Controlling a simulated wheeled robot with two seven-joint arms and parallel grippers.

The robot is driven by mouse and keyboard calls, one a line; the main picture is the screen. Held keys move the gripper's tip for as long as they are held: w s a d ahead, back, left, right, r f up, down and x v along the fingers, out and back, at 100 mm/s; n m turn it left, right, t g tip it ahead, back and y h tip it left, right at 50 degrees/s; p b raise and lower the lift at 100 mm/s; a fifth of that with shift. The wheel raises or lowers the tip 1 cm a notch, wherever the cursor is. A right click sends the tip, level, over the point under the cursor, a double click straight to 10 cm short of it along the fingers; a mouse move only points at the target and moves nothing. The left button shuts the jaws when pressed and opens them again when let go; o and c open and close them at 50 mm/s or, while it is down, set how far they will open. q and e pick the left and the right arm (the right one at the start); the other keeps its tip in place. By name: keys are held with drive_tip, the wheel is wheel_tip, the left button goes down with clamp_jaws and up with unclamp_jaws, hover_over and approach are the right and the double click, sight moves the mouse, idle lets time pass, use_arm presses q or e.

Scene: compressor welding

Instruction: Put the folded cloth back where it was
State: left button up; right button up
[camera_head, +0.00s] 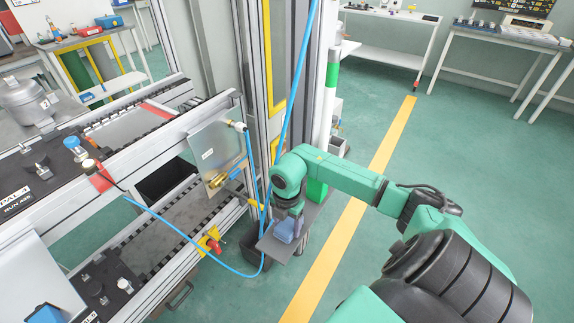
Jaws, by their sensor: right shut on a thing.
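The folded cloth (284,231) is a small blue bundle low in the middle of the view, over a small grey shelf (269,243). My right gripper (287,216) points down and is shut on the cloth from above. Its fingers are small and partly hidden, and I cannot tell whether the cloth touches the shelf. My left gripper is not in view.
A blue hose (207,262) loops from the station past the shelf's left side. A dark bin (252,248) stands beside the shelf. The conveyor frame (150,160) fills the left. Green floor with a yellow stripe (350,215) is clear to the right.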

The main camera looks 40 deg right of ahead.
sight(287, 225)
drive_tip(key=o, duration=1.2)
drive_tip(key=shift+w+f, duration=0.1)
drive_tip(key=shift+f, duration=0.05)
wheel_tip(287, 225, up, 12)
drive_tip(key=shift+r+b, duration=0.1)
drive_tip(key=shift+b, duration=0.35)
